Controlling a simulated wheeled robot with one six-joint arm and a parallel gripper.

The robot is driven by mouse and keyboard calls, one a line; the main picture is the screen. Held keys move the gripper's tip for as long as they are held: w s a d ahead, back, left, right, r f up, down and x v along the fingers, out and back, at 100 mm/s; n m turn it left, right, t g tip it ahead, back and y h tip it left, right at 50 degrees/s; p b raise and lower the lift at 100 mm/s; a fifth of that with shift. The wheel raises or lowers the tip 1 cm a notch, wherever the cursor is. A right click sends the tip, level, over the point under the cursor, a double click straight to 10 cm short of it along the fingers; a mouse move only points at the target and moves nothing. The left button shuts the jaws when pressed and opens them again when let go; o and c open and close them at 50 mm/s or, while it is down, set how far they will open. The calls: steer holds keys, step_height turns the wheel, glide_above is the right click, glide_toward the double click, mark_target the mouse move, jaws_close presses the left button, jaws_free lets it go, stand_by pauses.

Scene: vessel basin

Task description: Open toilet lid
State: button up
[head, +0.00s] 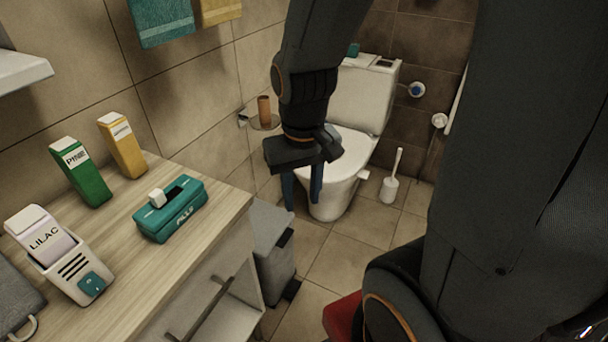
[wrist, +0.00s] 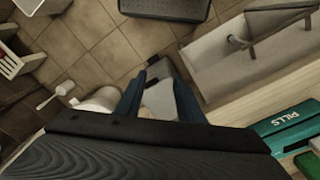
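The white toilet (head: 338,202) stands against the back wall, with its cistern (head: 362,98) behind. Its lid (head: 350,152) appears to be down over the bowl. My arm and gripper hide the left part of the lid. My gripper (head: 302,197) hangs in front of the toilet in the head view, its two blue fingers apart with nothing held between them. In the wrist view the open fingers (wrist: 160,100) point away from the camera, and a white part of the toilet (wrist: 100,98) shows beside the left finger.
A wooden counter (head: 135,238) on the left holds a teal pills box (head: 170,208) and several cartons. A grey bin (head: 272,250) stands beside the counter. A toilet brush (head: 391,180) stands right of the toilet. Tiled floor (head: 345,245) is clear in front.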

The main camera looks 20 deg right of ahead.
steer(key=w+d+f+m+t+b, duration=0.2)
steer(key=w+d+f+b, duration=0.15)
steer(key=w+f, duration=0.45)
steer(key=w+d+f+m+t+b, duration=0.25)
steer(key=w+f+b, duration=0.3)
steer(key=w, duration=0.45)
steer(key=m+t+h+b, duration=0.1)
steer(key=m+t+b, duration=0.75)
steer(key=b, duration=0.65)
glide_toward(308, 179)
steer(key=a+r, duration=0.3)
steer(key=a, duration=0.2)
steer(key=w+d+f+m+t+h+b, duration=0.1)
steer(key=d+f+m+t+b, duration=0.35)
steer(key=f+m+b, duration=0.2)
steer(key=shift+n, duration=0.35)
steer(key=shift+w+d+f+b, duration=0.1)
steer(key=shift+w+d+b, duration=0.2)
steer(key=shift+w, duration=1)
steer(key=shift+w+d+b, duration=0.1)
steer(key=shift+w+b, duration=0.35)
steer(key=shift+w, duration=0.85)
steer(key=shift+w+d+f+b, duration=0.15)
steer(key=shift+w+b, duration=0.2)
steer(key=shift+w, duration=0.95)
steer(key=shift+r, duration=0.1)
jaws_close()
